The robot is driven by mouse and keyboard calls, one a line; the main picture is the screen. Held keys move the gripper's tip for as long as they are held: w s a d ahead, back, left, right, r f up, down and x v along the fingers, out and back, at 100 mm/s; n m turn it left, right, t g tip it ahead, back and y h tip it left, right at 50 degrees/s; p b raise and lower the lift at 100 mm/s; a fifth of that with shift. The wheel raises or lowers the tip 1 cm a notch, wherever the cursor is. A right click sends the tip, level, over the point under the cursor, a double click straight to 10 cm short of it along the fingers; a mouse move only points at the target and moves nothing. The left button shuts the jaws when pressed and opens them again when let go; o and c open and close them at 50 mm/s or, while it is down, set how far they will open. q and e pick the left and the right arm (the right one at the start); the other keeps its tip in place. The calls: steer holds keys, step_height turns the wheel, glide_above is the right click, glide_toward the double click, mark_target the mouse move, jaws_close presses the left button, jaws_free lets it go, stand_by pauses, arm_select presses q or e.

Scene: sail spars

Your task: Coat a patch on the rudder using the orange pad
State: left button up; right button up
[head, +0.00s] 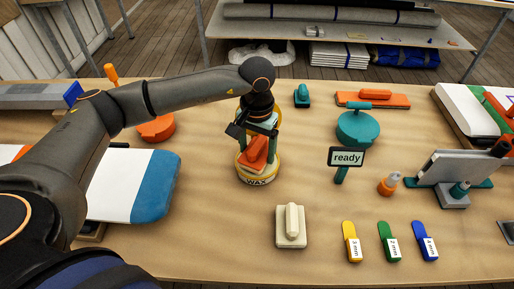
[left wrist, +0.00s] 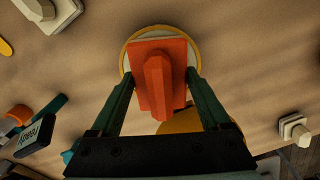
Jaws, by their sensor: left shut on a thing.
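My left gripper (head: 258,143) is shut on the orange pad (head: 256,153), gripping its raised handle. The pad is over the round yellow tin marked WAX (head: 257,179). In the left wrist view the orange pad (left wrist: 174,55) lies between the two green fingers, within the tin's yellow rim (left wrist: 126,50). I cannot tell whether its underside touches the wax. No part is labelled as the rudder. A white board with a blue end (head: 152,187) lies at the left, partly behind my left arm. A white board with green and orange bands (head: 456,101) lies at the right. My right gripper is not in view.
A cream block with a handle (head: 291,229) stands in front of the tin. A "ready" sign (head: 346,157), a teal round tool (head: 357,128), and a grey plate in a stand (head: 450,166) are to the right. Coloured thickness tags (head: 388,242) lie in front.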

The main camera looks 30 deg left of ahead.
mark_target(257, 143)
arm_select(q)
steer(key=shift+f+b, duration=0.45)
steer(key=shift+f, duration=0.05)
steer(key=shift+f+b, duration=0.1)
steer(key=shift+b, duration=0.25)
stand_by(1.7)
steer(key=shift+r+p, duration=1.75)
steer(key=shift+r, duration=1.9)
steer(key=s+d+r, duration=0.1)
steer(key=s+d, duration=0.1)
steer(key=s, duration=0.6)
steer(key=shift+d+r, duration=0.15)
steer(key=shift+d, duration=0.1)
